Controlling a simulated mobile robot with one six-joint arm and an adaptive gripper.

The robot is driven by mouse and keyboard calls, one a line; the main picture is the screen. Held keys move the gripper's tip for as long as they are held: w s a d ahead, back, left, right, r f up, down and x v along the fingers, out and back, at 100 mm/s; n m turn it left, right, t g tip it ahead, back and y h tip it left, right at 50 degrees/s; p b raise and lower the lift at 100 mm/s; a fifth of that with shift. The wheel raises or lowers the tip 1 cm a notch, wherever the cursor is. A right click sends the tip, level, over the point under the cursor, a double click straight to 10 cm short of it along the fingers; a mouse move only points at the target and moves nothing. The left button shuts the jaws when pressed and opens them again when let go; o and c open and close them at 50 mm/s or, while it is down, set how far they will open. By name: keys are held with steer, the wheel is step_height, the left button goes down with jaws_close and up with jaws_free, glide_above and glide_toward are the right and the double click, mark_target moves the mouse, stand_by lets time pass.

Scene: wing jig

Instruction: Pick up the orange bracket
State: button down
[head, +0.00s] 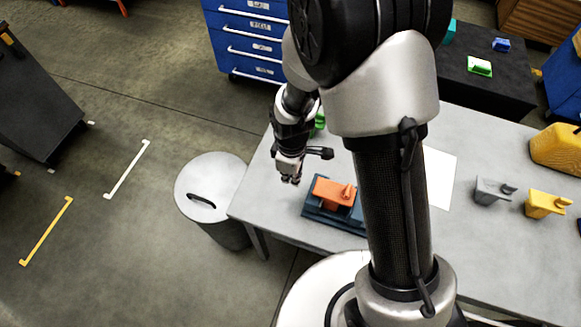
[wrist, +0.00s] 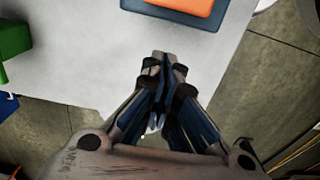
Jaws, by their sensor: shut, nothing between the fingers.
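The orange bracket (head: 328,191) sits on a dark blue fixture (head: 325,217) near the table's front left edge in the head view. My arm hides the right part of the fixture. In the wrist view, part of the orange bracket (wrist: 185,5) and the blue fixture (wrist: 208,20) show at the top edge. My gripper (head: 290,179) is above the table, to the left of the bracket and apart from it. In the wrist view, my gripper (wrist: 163,62) has its fingers together with nothing between them.
The grey table (head: 268,205) also bears a grey bracket (head: 490,191), a yellow bracket (head: 546,204), a white sheet (head: 440,177) and a yellow case (head: 557,147). A green object (wrist: 14,40) lies at left in the wrist view. A lidded bin (head: 212,185) stands left of the table.

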mark_target(311, 187)
steer(key=shift+s+d+r, duration=0.1)
steer(key=shift+s+d, duration=0.2)
steer(key=shift+d, duration=0.55)
steer(key=shift+s+d+r, duration=0.1)
steer(key=shift+s+d, duration=0.15)
steer(key=shift+d, duration=0.6)
steer(key=shift+s+d, duration=0.2)
steer(key=shift+d, duration=0.3)
steer(key=shift+s+d, duration=0.15)
steer(key=shift+d, duration=0.3)
steer(key=shift+a, duration=0.15)
